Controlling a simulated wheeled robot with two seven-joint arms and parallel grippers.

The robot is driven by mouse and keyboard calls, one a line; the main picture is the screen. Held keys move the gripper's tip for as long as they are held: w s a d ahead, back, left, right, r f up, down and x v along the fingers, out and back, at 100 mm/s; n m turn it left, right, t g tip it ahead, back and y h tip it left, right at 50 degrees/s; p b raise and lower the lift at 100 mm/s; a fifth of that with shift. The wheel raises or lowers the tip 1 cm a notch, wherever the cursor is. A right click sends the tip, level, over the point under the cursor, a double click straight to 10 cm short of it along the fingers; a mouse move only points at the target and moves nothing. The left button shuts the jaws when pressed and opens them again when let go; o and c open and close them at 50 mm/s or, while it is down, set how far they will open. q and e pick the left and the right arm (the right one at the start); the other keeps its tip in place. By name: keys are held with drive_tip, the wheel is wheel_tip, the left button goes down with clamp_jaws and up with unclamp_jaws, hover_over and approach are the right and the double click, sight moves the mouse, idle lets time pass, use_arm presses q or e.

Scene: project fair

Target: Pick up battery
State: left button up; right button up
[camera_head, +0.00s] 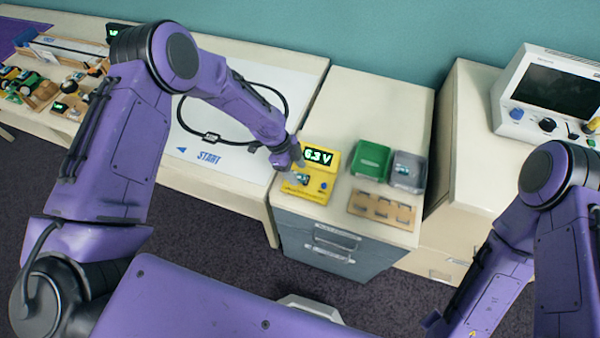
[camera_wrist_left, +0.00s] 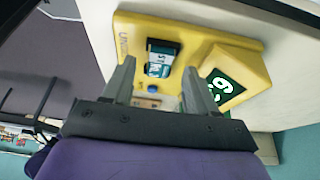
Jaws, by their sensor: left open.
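A small battery (camera_head: 303,178) with a teal-and-white label sits in the slot of the yellow tester (camera_head: 322,190), whose display reads 6.3 V. In the left wrist view the battery (camera_wrist_left: 161,60) lies beyond and between my two fingertips, on the tester's yellow face (camera_wrist_left: 134,38). My left gripper (camera_head: 291,168) is open above the tester, with its fingers (camera_wrist_left: 158,70) on either side of the battery in the picture. I cannot tell whether they touch it. My right arm shows at the right, but its gripper is out of view.
A green tray (camera_head: 371,160) and a grey tray (camera_head: 409,170) holding a small item stand right of the tester. A wooden slotted rack (camera_head: 383,208) lies in front of them. An instrument with a dark screen (camera_head: 548,88) is at far right. A cable (camera_head: 215,137) loops on the left table.

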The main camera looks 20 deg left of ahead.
use_arm(q)
drive_tip(key=shift+d+f, duration=0.25)
drive_tip(key=shift+f, duration=0.35)
clamp_jaws()
drive_tip(key=shift+r+b, duration=0.3)
wheel_tip(320, 180, up, 2)
drive_tip(key=shift+r+b, duration=0.2)
drive_tip(key=shift+b, duration=0.7)
drive_tip(key=s+a+r+b, duration=0.2)
drive_tip(key=s+r, duration=0.8)
drive_tip(key=s, duration=0.4)
drive_tip(key=shift+a, duration=0.4)
